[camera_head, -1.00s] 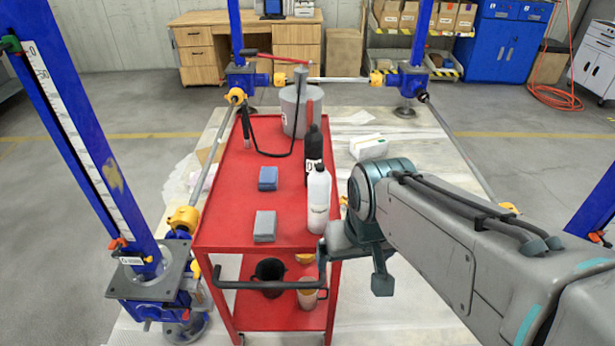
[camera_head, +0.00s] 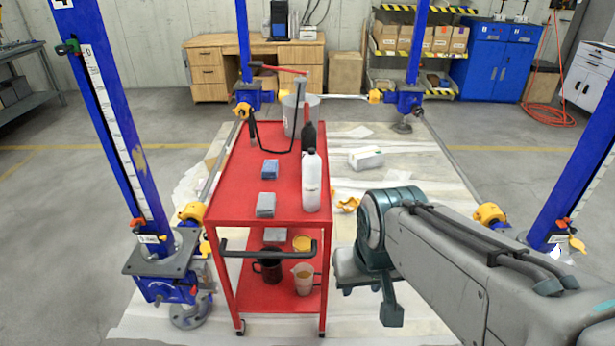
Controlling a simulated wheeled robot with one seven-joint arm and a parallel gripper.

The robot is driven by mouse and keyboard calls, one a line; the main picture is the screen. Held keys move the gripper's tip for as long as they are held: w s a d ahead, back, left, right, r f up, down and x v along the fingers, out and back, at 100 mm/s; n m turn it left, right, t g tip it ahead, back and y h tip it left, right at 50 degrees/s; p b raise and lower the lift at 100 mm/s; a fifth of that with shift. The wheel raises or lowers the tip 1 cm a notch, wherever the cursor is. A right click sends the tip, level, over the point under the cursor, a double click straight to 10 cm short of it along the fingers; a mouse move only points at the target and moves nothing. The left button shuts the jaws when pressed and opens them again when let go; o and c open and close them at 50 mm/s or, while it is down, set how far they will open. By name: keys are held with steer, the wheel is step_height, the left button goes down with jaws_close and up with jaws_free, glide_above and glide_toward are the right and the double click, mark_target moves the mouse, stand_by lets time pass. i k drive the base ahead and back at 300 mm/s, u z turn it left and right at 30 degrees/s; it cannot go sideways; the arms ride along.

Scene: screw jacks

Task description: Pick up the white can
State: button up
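A white box-shaped container, perhaps the white can (camera_head: 366,158), lies on the pale floor sheet to the right of the red cart (camera_head: 240,190). A white bottle (camera_head: 311,185) stands upright on the cart's top, near its right front corner. My gripper (camera_head: 370,298) hangs at the end of my arm, right of the cart's front and apart from both white things. It is seen from behind, and its fingertips are not clear enough to tell whether it is open or shut.
A black bottle (camera_head: 308,134), a grey bucket (camera_head: 291,112) with a pump, and blue (camera_head: 270,169) and grey (camera_head: 265,205) blocks stand on the cart. Blue posts (camera_head: 118,130) with rails surround the sheet. Yellow pieces (camera_head: 348,205) lie right of the cart.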

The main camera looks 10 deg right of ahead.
mark_target(310, 164)
steer(key=z, duration=0.3)
steer(key=i, duration=1.15)
steer(key=u, duration=0.6)
